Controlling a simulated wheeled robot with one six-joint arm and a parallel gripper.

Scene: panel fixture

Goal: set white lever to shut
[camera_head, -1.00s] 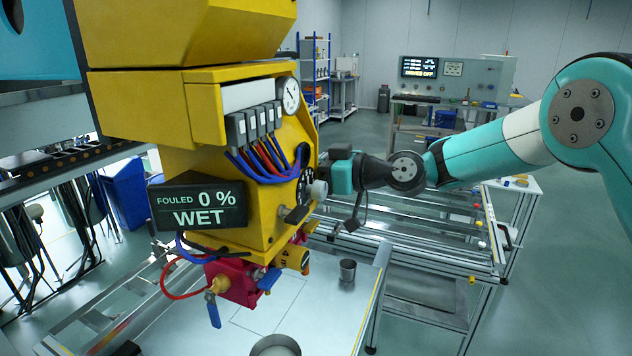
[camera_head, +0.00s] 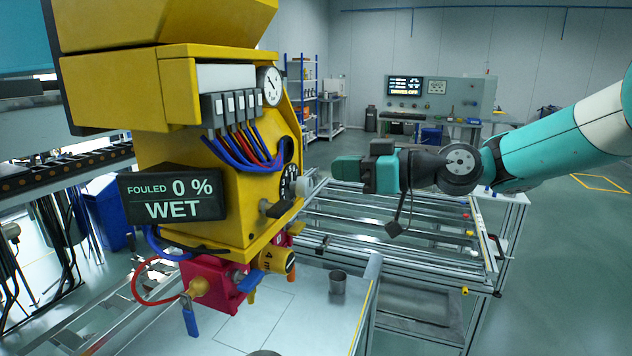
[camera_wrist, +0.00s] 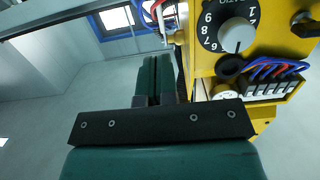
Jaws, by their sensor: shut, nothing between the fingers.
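My gripper (camera_head: 350,172) is teal and black, in the air to the right of the yellow panel unit (camera_head: 215,220) and apart from it in the head view. In the wrist view its two teal fingers (camera_wrist: 153,75) are together, with nothing between them. A pale knob (camera_head: 304,187) sits on a black numbered dial on the unit's right face; the wrist view shows this knob (camera_wrist: 237,35) right of my fingers. Below are a red valve block (camera_head: 212,285) and a hanging blue lever (camera_head: 191,320). I cannot make out a white lever in either view.
A black display (camera_head: 172,195) reads "FOULED 0 % WET". A round gauge (camera_head: 270,86) and blue and red cables are on the unit. A grey cup (camera_head: 338,282) stands on the bench below.

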